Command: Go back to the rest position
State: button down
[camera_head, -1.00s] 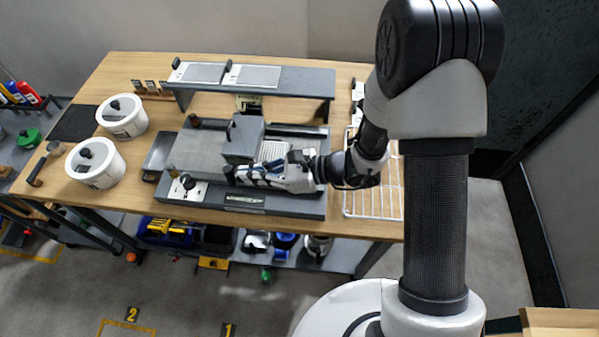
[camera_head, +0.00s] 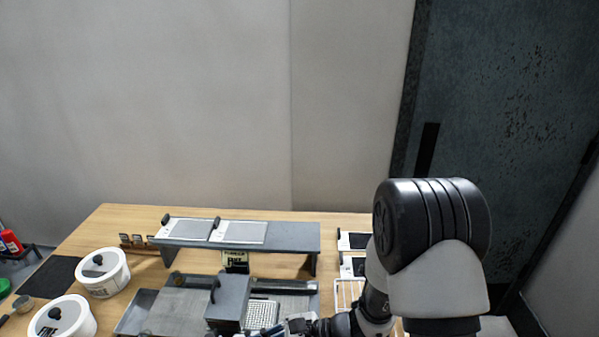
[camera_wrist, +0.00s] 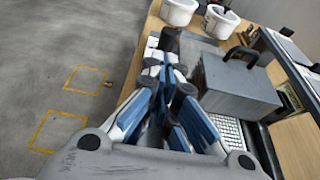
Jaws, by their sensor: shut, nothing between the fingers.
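My gripper (camera_wrist: 168,45), with blue and white fingers, is shut and empty in the wrist view. It is over the front side of the bench machine, beside its grey block (camera_wrist: 232,80) with a black handle. In the head view only a part of the gripper (camera_head: 292,328) shows at the bottom edge, just right of the same grey block (camera_head: 228,300). My arm comes in from the right, and its lower part is cut off by the frame.
The wooden bench (camera_head: 110,222) holds two white lidded tubs (camera_head: 104,280) at the left and a grey raised shelf (camera_head: 290,238) at the back. A white wire rack (camera_head: 348,292) lies at the right.

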jog(key=s+d+r+n+g+h, duration=0.3)
jog(key=s+d+r+n+h, duration=0.35)
jog(key=s+r+n, duration=0.4)
jog(key=s+d+r+n+t+h, duration=0.1)
jog(key=d+r+n+t+h, duration=0.2)
jog(key=d, duration=0.6)
jog(key=s+d+r+n+t+h, duration=0.2)
jog(key=d+r+n+t+h, duration=0.2)
jog(key=d, duration=0.5)
jog(key=shift+d+r+t+h, duration=0.3)
jog(key=shift+d+r+h, duration=0.05)
jog(key=shift+r+h, duration=0.15)
jog(key=shift+s+a+n, duration=0.1)
jog(key=shift+n, duration=0.15)
